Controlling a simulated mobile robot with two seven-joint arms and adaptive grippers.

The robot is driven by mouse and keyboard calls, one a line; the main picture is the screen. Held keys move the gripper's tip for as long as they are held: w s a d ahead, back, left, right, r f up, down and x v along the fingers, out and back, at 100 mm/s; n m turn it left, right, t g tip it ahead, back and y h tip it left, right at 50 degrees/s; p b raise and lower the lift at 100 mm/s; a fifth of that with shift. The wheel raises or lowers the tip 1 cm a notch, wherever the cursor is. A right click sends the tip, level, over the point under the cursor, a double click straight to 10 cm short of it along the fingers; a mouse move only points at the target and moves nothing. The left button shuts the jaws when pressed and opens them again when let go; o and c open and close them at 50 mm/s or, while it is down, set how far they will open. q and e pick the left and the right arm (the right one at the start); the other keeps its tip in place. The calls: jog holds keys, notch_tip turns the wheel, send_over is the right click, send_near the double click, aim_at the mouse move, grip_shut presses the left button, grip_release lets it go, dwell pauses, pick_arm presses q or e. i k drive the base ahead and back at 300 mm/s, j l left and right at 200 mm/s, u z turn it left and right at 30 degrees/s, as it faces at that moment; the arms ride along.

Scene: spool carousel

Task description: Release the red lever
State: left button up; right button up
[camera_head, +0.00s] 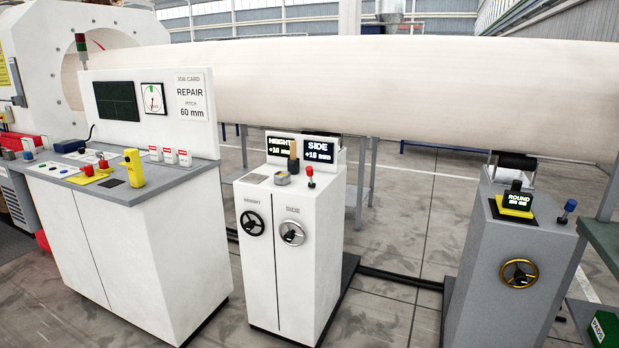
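A small lever with a red knob (310,172) stands upright on top of the white pedestal (309,230), at its right rear. It is beside a wooden-handled tool or peg (293,160) and a small grey box (283,179). Neither of my grippers is in view, so nothing is seen touching the lever.
The pedestal carries a black handwheel (252,223), a silver handwheel (291,233) and two displays (320,149). A grey pedestal (505,260) with a blue-knobbed lever (568,208) stands right. A long pale cylinder (380,90) spans behind.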

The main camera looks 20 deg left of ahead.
aim_at(308, 169)
jog(key=i+j, duration=0.5)
jog(key=i, duration=0.15)
jog(key=i+j, duration=0.5)
jog(key=i, duration=0.2)
jog(key=i+j, duration=0.5)
jog(key=i, duration=0.15)
jog(key=j+u, duration=0.05)
